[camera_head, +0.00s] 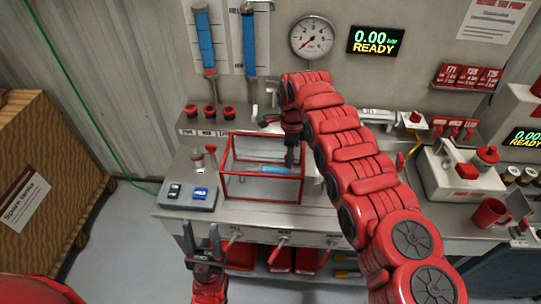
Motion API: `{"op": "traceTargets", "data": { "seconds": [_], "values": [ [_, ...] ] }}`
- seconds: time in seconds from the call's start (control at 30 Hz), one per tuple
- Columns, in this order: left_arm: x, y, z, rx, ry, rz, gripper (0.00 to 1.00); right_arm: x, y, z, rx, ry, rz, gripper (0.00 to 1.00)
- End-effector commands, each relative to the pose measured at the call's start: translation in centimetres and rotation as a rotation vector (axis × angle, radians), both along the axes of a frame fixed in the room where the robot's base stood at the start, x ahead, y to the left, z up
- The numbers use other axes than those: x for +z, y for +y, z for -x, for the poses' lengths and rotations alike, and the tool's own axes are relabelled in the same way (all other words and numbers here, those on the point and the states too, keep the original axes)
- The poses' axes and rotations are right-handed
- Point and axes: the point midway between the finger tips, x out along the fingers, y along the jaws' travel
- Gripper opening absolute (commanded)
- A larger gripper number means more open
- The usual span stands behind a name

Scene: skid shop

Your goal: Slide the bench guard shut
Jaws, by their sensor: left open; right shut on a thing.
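The bench guard (222,158), a see-through box with a red frame, stands on the grey bench. A blue cylinder (270,170) lies inside its outline. My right gripper (289,164) points down at the right part of the guard. It is shut, apparently on the guard, but its fingertips are small and the exact grip is unclear. My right arm covers the bench just right of the guard. My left gripper (202,238) is open and empty, fingers upward in the picture, in front of the bench's front edge and apart from the guard.
A gauge (312,38) and a display reading 0.00 READY (375,41) are on the wall. A red mug (489,213) stands at the right.

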Motion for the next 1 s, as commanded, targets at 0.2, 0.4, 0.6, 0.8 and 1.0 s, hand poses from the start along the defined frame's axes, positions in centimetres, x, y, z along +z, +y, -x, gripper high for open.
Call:
{"op": "traceTargets", "data": {
  "seconds": [0.2, 0.4, 0.6, 0.8, 1.0],
  "values": [
    [2.2, 0.0, 0.0, 0.0, 0.0, 0.0, 0.5, 0.4, -1.3, 0.1, -0.001, 0.003, 0.002, 0.11],
    [3.4, 0.0, 0.0, 0.0, 0.0, 0.0, 0.5, 0.3, -2.7, 0.1, -0.004, 0.004, 0.003, 0.11],
    [3.9, 0.0, 0.0, 0.0, 0.0, 0.0, 0.5, 0.1, -3.5, 0.0, -0.002, 0.002, 0.002, 0.11],
    [3.8, 0.0, 0.0, 0.0, 0.0, 0.0, 0.5, 0.0, -3.4, 0.0, -0.001, 0.002, 0.002, 0.11],
    [4.0, 0.0, 0.0, 0.0, 0.0, 0.0, 0.5, 0.1, -3.8, 0.1, -0.002, 0.003, 0.002, 0.11]
  ]
}}
